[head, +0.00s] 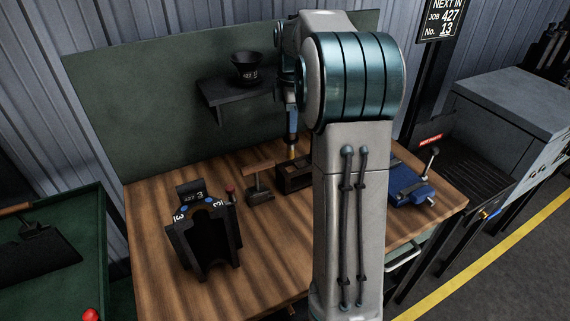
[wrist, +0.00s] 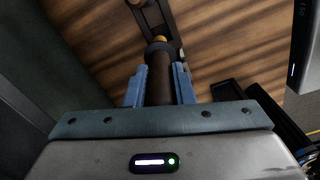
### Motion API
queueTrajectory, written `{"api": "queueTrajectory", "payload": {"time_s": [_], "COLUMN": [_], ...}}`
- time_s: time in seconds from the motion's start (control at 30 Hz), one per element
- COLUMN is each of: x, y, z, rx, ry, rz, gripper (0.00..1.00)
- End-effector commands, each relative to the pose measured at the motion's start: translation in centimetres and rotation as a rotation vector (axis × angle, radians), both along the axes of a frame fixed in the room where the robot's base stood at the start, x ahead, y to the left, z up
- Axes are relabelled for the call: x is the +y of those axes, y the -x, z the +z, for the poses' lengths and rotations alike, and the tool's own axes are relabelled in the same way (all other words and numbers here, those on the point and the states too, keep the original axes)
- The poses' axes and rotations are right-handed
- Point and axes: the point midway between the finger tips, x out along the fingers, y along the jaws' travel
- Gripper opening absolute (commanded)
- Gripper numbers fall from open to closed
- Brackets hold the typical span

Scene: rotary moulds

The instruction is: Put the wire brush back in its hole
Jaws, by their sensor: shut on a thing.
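The wire brush (wrist: 160,78) is a dark brown, round-handled tool with a dark collar and a brass-coloured end. My gripper (head: 292,125) is shut on its handle; in the wrist view the two blue fingers (wrist: 158,85) stand either side of it. The brush points down, and its brass end (head: 291,150) shows over the dark holder block (head: 293,180) on the bench. The holder also shows past the brush tip in the wrist view (wrist: 143,12). I cannot tell whether the tip is above the hole or in it. My arm hides the holder's right side.
A small wooden-topped stand (head: 259,185) and a black mould (head: 203,240) are left of the holder. A shelf (head: 215,100) with a black cup (head: 246,68) is behind. A blue vice (head: 410,190) is at right. The bench front (head: 255,275) is clear.

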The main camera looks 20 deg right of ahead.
Motion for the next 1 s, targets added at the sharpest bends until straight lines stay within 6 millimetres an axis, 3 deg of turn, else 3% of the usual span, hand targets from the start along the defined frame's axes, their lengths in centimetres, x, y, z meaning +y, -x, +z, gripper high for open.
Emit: {"api": "queueTrajectory", "payload": {"time_s": [0.2, 0.6, 1.0], "x": [0.0, 0.1, 0.0], "y": [0.1, 0.0, 0.0], "z": [-4.0, -8.7, -9.5], "rx": [0.004, 0.002, -0.001], "ry": [-0.001, -0.002, 0.000], "rz": [0.000, 0.001, 0.001], "gripper": [0.00, 0.00, 0.00]}}
